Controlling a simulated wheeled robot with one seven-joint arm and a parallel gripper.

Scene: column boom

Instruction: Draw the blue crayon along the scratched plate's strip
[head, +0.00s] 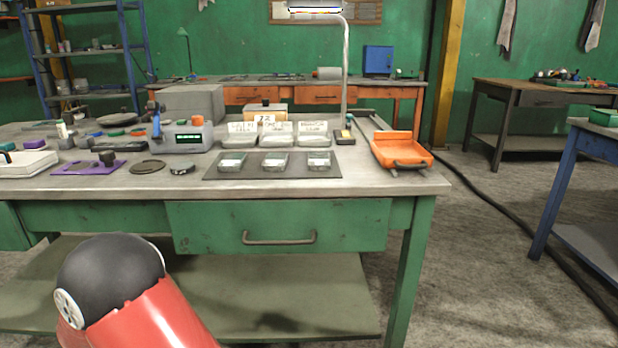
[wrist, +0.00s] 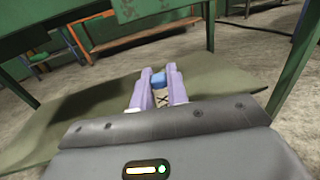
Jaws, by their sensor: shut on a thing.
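In the wrist view my gripper (wrist: 156,82) has two pale purple fingers shut on the blue crayon (wrist: 158,80). Its blue end shows between the fingertips, with a beige part marked with a dark X nearer the palm. The gripper is away from the bench top, with the bench's lower shelf behind it in the picture. In the head view my gripper is out of sight. I cannot pick out the scratched plate or its strip for sure among the small items on the bench.
The workbench (head: 390,184) carries a dark mat (head: 248,172) with three small dishes, trays with labels behind, an orange tray (head: 402,150) at right, and a purple plate (head: 85,168) at left. The bench's front edge and green drawer (head: 277,218) face me.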

